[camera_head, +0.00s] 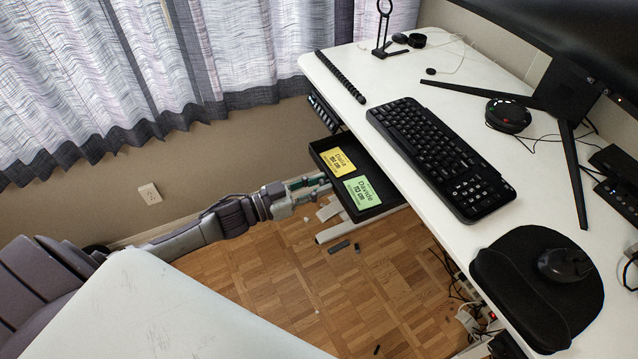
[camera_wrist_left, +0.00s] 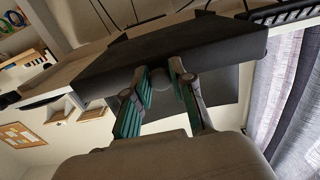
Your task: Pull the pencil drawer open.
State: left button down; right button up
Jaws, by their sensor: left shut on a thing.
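The pencil drawer (camera_head: 384,183) is a shallow black tray under the left edge of the white desk, and it stands out from beneath the desktop. A yellow note (camera_head: 338,161) and a green note (camera_head: 362,192) lie inside it. My left gripper (camera_head: 322,184) is at the drawer's outer front side, shut on its knob. In the left wrist view the fingers (camera_wrist_left: 168,85) close around a round dark knob (camera_wrist_left: 188,80) on the drawer's dark front (camera_wrist_left: 165,50). My right gripper is not in view.
The white desktop (camera_head: 345,107) carries a black keyboard (camera_head: 440,155), a mouse (camera_head: 565,264) on a black mat, and a monitor stand. A desk foot (camera_head: 345,229) and small dark pieces are on the wooden floor below. Free floor lies left of the desk.

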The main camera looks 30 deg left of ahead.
pick_arm(q)
jog(key=shift+r, duration=0.1)
jog(key=c, duration=1)
grip_release()
jog(key=v, duration=1.2)
